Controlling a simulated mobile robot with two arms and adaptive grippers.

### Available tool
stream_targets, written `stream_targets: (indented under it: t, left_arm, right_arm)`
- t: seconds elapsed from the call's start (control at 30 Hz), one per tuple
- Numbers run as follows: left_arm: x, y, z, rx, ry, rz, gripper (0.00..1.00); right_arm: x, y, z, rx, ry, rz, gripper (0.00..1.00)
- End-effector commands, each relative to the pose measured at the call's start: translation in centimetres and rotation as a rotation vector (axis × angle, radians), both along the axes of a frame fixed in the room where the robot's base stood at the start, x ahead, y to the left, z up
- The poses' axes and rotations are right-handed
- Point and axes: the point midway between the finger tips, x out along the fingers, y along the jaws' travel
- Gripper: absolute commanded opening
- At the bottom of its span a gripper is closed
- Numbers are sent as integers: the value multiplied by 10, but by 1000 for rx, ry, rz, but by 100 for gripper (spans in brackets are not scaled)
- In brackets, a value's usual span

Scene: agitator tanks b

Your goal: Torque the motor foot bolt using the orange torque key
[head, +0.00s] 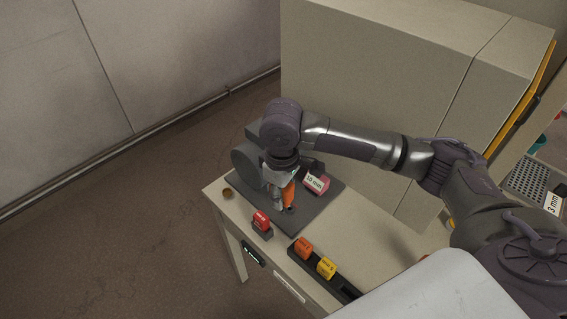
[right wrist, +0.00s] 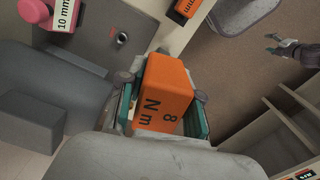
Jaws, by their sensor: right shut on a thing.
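My right gripper (head: 284,197) is shut on the orange torque key (head: 289,192), above the dark base plate (head: 318,212). In the right wrist view the key (right wrist: 165,92) is a block marked "8 Nm" between the teal-edged fingers (right wrist: 163,110). Its lower end is hidden. A small round bolt (right wrist: 122,39) stands on the plate there, apart from the key in the picture. The grey motor (head: 245,163) sits behind my gripper, partly hidden. My left gripper (right wrist: 274,44) shows small at the upper right of the right wrist view, its fingers apart.
A pink block marked "10 mm" (head: 317,184) stands on the plate. A red block (head: 261,221) sits near the bench's front edge. A dark rack (head: 303,260) holds an orange block (head: 304,246) and a yellow block (head: 326,267). A large beige cabinet (head: 390,100) rises behind.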

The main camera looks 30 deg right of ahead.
Motion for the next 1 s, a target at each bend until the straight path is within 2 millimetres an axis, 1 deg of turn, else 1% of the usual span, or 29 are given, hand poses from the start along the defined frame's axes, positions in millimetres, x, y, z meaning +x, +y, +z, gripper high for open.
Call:
stream_targets:
  t: [0.03, 0.2, 0.4, 0.5, 0.63, 0.77, 1.0]
  left_arm:
    - [2, 1, 21, 0, -3, -1, 69]
    - [6, 4, 54, 5, -8, -1, 69]
    - [7, 6, 83, 7, -10, 0, 69]
    - [7, 7, 91, 7, -9, 1, 69]
    - [6, 7, 96, 9, -7, 2, 69]
    - [4, 8, 96, 9, -4, 2, 69]
    - [2, 8, 95, 10, 0, 2, 69]
  right_arm:
    - [10, -3, 8, 1, 6, 75, 0]
    - [38, -19, 0, 0, 6, 388, 0]
    - [57, -41, -16, 1, 5, 712, 0]
    - [61, -49, -23, 0, 3, 827, 0]
    - [63, -55, -30, 0, 2, 917, 0]
    - [64, -57, -33, -1, 0, 947, 0]
    - [64, -57, -33, -2, 0, 948, 0]
